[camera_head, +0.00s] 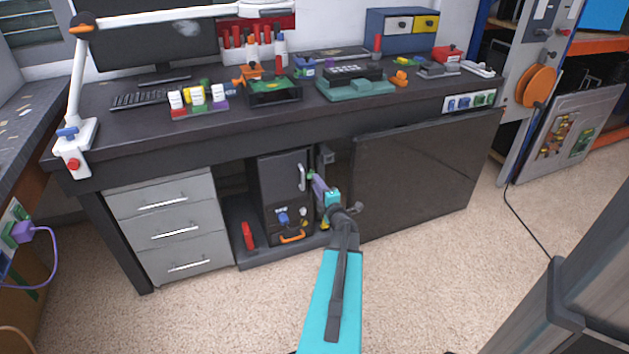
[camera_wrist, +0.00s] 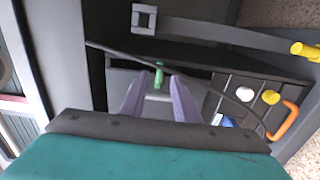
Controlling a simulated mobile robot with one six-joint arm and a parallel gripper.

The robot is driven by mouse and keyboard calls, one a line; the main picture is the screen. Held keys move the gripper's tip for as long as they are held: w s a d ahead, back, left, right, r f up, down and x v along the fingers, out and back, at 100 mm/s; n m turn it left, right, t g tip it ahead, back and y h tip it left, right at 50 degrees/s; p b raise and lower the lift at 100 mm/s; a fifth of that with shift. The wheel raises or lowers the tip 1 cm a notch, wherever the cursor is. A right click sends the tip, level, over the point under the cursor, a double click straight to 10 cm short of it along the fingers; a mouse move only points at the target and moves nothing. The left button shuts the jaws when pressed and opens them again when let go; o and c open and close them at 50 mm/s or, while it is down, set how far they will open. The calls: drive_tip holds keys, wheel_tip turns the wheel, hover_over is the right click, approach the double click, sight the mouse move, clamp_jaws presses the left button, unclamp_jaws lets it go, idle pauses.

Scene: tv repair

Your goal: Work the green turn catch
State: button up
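The green turn catch (camera_wrist: 159,74) shows small in the middle of the wrist view, on the dark cabinet. It also shows in the head view (camera_head: 311,177), just beyond my fingertips. My gripper (camera_wrist: 156,86) has two purple fingers spread apart with nothing held between them. The catch appears in the gap beyond the fingertips; I cannot tell whether either finger touches it. In the head view my gripper (camera_head: 317,183) reaches under the desk at the right side of the dark cabinet (camera_head: 279,178).
The cabinet front carries a silver handle (camera_head: 302,177), a blue knob (camera_head: 284,217) and an orange handle (camera_head: 292,237). A thin dark cable (camera_wrist: 200,84) crosses the wrist view near the catch. Carpet in front is open.

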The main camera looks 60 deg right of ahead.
drive_tip(key=p+v, duration=0.1)
drive_tip(key=v, duration=0.9)
idle(0.4)
